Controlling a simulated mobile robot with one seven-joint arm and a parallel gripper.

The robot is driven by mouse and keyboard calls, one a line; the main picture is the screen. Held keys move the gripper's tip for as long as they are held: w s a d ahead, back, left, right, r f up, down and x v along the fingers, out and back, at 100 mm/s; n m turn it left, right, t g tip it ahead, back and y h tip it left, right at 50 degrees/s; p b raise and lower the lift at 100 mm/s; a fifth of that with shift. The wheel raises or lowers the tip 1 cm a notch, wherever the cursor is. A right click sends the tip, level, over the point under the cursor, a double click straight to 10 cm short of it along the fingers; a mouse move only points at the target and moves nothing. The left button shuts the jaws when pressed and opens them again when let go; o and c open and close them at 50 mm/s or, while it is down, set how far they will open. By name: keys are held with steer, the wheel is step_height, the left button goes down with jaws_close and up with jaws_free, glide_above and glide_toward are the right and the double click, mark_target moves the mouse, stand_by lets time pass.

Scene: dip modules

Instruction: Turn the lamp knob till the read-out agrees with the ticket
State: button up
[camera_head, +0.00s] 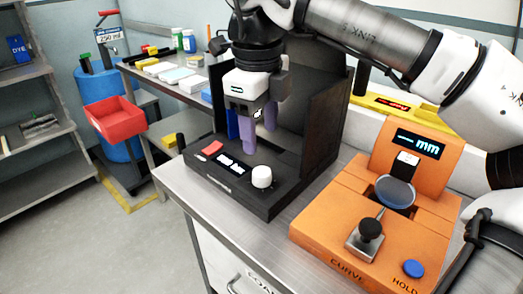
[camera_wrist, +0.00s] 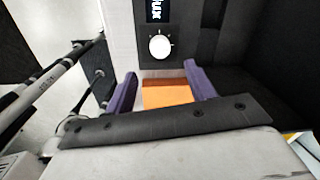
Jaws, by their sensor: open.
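The white round lamp knob (camera_head: 262,177) stands on the right part of the black box's (camera_head: 275,205) low front panel. Left of it is a small dark read-out (camera_head: 230,163) with white characters too small to read. In the wrist view the knob (camera_wrist: 159,47) faces me, and the read-out (camera_wrist: 155,10) above it ends in "lux", its figures cut off. My gripper (camera_head: 258,130) hangs above the panel, its purple fingers pointing down, apart from the knob. In the wrist view my gripper (camera_wrist: 160,80) is open and empty. I cannot make out a ticket with readable text.
A red piece (camera_head: 212,147) sits on the panel's left. Tall dark walls (camera_head: 312,110) rise behind and right of my gripper. An orange instrument (camera_head: 330,229) reading "mm" stands close on the right. Bare grey bench (camera_head: 185,190) shows at the front left.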

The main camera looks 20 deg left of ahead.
steer(key=shift+s+r, duration=0.1)
steer(key=shift+r, duration=2.3)
